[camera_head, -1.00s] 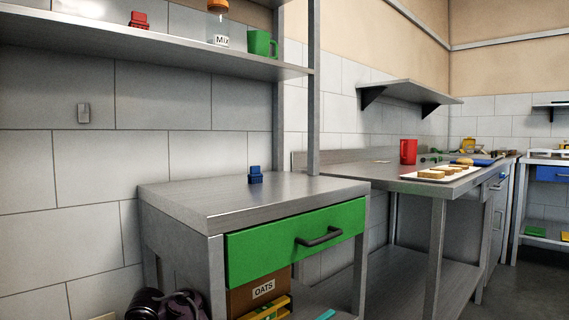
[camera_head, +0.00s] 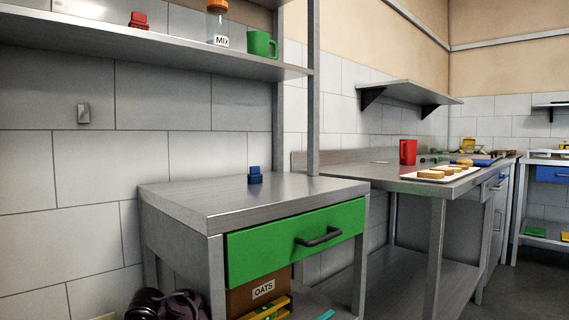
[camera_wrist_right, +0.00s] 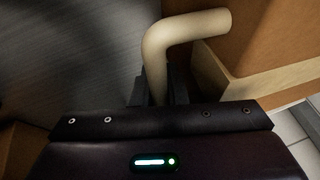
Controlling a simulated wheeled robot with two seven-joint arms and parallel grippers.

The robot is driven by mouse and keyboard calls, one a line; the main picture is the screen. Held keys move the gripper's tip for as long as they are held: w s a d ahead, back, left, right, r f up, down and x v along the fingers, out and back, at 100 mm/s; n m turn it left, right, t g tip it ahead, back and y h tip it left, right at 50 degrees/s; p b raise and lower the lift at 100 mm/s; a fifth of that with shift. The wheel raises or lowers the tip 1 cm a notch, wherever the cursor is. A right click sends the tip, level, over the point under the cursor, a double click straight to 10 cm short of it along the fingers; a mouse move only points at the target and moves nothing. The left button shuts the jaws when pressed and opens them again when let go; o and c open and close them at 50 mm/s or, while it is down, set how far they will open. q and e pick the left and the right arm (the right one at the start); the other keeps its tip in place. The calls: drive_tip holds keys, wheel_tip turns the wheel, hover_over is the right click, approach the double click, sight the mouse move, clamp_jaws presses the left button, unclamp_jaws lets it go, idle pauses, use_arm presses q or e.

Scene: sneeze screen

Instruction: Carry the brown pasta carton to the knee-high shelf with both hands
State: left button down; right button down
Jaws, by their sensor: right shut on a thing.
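In the right wrist view, my right gripper (camera_wrist_right: 160,88) is shut on a thick, pale, bent handle (camera_wrist_right: 186,30). Beside the handle is a brown surface (camera_wrist_right: 285,40) with a lighter tan edge; it looks like part of the carton, but no pasta label shows. In the head view the whole carton is not seen; only a small tan edge shows at the bottom left. Low metal shelves show under the green-drawer table and under the right-hand worktop (camera_head: 400,280); I cannot tell which is the knee-high one. My left gripper is not seen.
A brown OATS box (camera_head: 240,300) and a yellow item (camera_head: 268,308) occupy the space below the green drawer (camera_head: 295,243). A blue object (camera_head: 255,176) stands on that table. The lower shelf under the right-hand worktop looks bare. Brushed grey metal lies left of the handle.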

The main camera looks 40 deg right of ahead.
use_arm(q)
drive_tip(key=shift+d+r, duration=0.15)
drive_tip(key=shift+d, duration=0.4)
use_arm(e)
drive_tip(key=shift+a+r, duration=0.1)
drive_tip(key=shift+a, duration=0.35)
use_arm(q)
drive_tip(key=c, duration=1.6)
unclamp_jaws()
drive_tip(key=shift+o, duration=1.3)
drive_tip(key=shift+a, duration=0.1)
use_arm(e)
drive_tip(key=shift+d, duration=0.15)
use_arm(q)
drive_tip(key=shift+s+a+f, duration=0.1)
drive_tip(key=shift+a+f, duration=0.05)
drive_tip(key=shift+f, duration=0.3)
use_arm(e)
drive_tip(key=c, duration=1.8)
unclamp_jaws()
drive_tip(key=shift+s+f, duration=0.15)
drive_tip(key=shift+f, duration=0.1)
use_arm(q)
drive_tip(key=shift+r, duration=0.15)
use_arm(e)
drive_tip(key=o, duration=0.4)
drive_tip(key=shift+r, duration=0.1)
drive_tip(key=shift+o, duration=0.2)
drive_tip(key=shift+d, duration=0.1)
